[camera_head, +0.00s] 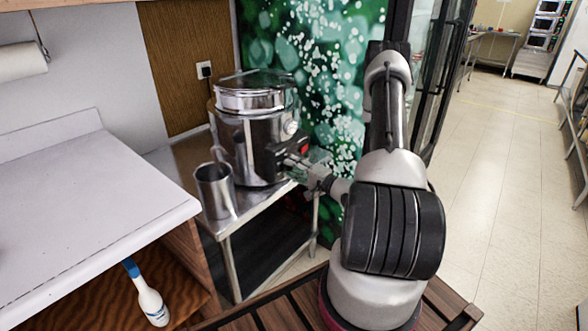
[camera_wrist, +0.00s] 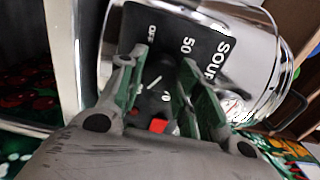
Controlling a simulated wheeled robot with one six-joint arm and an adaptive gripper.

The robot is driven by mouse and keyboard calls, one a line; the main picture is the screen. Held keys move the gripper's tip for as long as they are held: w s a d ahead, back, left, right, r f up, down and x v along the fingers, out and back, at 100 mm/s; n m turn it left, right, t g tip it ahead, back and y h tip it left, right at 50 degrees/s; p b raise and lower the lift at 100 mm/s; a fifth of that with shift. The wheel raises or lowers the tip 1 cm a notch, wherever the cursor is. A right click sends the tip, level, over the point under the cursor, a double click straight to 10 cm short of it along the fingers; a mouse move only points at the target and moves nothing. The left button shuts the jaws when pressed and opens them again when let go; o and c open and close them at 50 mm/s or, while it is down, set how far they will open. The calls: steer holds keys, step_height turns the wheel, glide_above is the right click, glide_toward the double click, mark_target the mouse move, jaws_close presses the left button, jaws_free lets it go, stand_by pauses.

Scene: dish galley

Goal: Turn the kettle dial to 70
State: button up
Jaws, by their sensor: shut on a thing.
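The kettle (camera_head: 245,150) is a large shiny metal pot with a lid on a steel stand. Its black control panel (camera_wrist: 176,38) shows the marks OFF, 50 and SOUP in the wrist view; no 70 can be read. The dial (camera_wrist: 157,88) is black with a white line and sits low on this panel. My gripper (camera_wrist: 163,70) is shut on the dial, with one green-grey finger on each side of it. In the head view my gripper (camera_head: 295,166) reaches the kettle's front right, and the fingers hide the dial there.
A metal cup (camera_head: 216,192) stands on the steel stand (camera_head: 250,218) in front of the kettle. A white counter (camera_head: 80,200) is on the left, with a white bottle (camera_head: 150,302) below it. Open floor (camera_head: 505,180) lies to the right.

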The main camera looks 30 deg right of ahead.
steer(key=shift+m, duration=0.4)
steer(key=shift+f+m, duration=0.1)
steer(key=shift+m, duration=17.3)
steer(key=o, duration=1.1)
steer(key=shift+c, duration=0.2)
